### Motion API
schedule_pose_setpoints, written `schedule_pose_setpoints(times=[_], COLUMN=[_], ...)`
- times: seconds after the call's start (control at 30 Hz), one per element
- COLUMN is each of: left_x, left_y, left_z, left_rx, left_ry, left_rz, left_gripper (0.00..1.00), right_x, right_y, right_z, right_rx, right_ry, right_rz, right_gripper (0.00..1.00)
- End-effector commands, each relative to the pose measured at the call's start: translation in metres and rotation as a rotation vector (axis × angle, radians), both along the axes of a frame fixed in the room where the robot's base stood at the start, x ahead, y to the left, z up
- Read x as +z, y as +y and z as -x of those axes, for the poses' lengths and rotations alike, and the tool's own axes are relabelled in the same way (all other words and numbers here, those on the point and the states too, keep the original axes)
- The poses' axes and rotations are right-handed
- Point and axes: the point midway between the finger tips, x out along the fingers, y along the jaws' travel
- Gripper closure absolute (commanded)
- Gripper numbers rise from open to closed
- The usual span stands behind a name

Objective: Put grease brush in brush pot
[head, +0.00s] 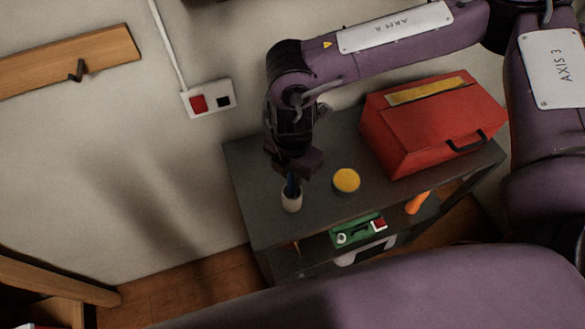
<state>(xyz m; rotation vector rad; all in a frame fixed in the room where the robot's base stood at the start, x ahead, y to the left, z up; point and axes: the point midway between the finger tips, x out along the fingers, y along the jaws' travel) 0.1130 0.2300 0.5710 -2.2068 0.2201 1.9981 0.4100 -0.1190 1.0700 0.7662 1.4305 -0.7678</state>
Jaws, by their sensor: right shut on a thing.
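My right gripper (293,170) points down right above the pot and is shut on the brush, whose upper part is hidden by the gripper. My left gripper is not in view.
The grey bench (330,215) also carries a yellow-topped round tin (346,180) just right of the pot and a large red toolbox (435,125) at the right. A green item (358,231) and an orange one (418,203) are on the shelf below. A wall socket (208,99) is behind.

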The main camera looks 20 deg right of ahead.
Motion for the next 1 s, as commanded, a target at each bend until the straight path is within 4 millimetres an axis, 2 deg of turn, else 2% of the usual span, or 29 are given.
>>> schedule_pose_setpoints(times=[0.2, 0.23, 0.4, 0.77, 0.87, 1.0], left_x=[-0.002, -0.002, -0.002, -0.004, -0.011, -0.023], left_y=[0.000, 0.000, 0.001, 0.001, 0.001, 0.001], left_z=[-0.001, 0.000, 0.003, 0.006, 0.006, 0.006], left_rx=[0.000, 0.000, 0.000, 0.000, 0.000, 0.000], left_ry=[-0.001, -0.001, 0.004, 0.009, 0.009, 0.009], left_rz=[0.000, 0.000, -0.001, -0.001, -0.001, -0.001], left_gripper=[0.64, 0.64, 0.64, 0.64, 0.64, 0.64], right_x=[-0.002, -0.002, -0.001, 0.003, 0.015, 0.043], right_y=[0.000, 0.000, 0.000, 0.000, 0.001, 0.001], right_z=[0.000, 0.000, 0.000, 0.000, -0.001, -0.001], right_rx=[0.000, 0.000, 0.000, 0.001, 0.002, 0.001], right_ry=[0.000, 0.000, 0.000, 0.000, -0.003, -0.006], right_rz=[0.000, 0.000, 0.000, -0.001, -0.002, -0.004], right_gripper=[1.00, 0.80, 0.59, 0.59, 0.59, 0.59])
